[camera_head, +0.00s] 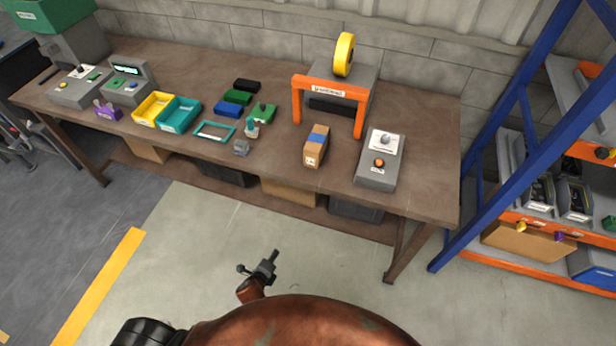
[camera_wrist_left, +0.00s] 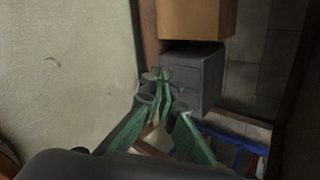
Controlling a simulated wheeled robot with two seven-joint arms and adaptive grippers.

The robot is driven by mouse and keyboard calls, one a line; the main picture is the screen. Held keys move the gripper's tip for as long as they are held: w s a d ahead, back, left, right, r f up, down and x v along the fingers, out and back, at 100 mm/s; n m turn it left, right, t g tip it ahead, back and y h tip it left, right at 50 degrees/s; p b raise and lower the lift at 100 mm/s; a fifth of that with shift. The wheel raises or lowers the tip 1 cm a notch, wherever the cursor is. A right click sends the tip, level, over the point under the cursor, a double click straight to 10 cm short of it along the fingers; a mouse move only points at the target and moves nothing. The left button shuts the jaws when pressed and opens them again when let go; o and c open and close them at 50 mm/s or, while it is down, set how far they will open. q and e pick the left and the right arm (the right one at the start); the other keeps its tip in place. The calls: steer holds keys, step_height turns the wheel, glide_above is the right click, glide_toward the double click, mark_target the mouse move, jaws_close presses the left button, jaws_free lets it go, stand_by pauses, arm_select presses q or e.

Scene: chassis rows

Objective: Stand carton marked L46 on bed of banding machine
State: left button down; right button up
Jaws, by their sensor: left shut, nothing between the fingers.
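A brown carton (camera_head: 316,147) with a blue stripe across its top and a small white label stands on the workbench, in front of the banding machine. The label is too small to read surely. The banding machine (camera_head: 326,86) has an orange arch, a grey body and a yellow reel on top; its bed under the arch is dark and partly hidden. My left gripper (camera_head: 270,262) is low over the floor in front of the bench, well apart from the carton. In the left wrist view its green fingers (camera_wrist_left: 160,88) are shut and empty. My right gripper is not in view.
A grey control box (camera_head: 377,167) stands right of the carton. Yellow (camera_head: 154,108) and teal bins (camera_head: 179,114), small blocks and devices cover the bench's left part. A blue-framed rack (camera_head: 520,130) stands at right. Boxes sit under the bench (camera_head: 425,150). Floor in front is clear.

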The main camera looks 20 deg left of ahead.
arm_select(q)
steer(key=w+d+r+m+t+b, duration=0.1)
steer(key=w+d+r+m+t, duration=0.1)
steer(key=w+r+m, duration=0.35)
steer(key=w+d+r+m+t+b, duration=0.2)
steer(key=r, duration=0.7)
steer(key=m+t+b, duration=0.2)
steer(key=m+t, duration=0.2)
steer(key=m, duration=0.3)
glide_toward(311, 164)
steer(key=shift+h, duration=0.4)
steer(key=w+b, duration=0.1)
steer(key=w, duration=0.4)
steer(key=shift+w, duration=0.9)
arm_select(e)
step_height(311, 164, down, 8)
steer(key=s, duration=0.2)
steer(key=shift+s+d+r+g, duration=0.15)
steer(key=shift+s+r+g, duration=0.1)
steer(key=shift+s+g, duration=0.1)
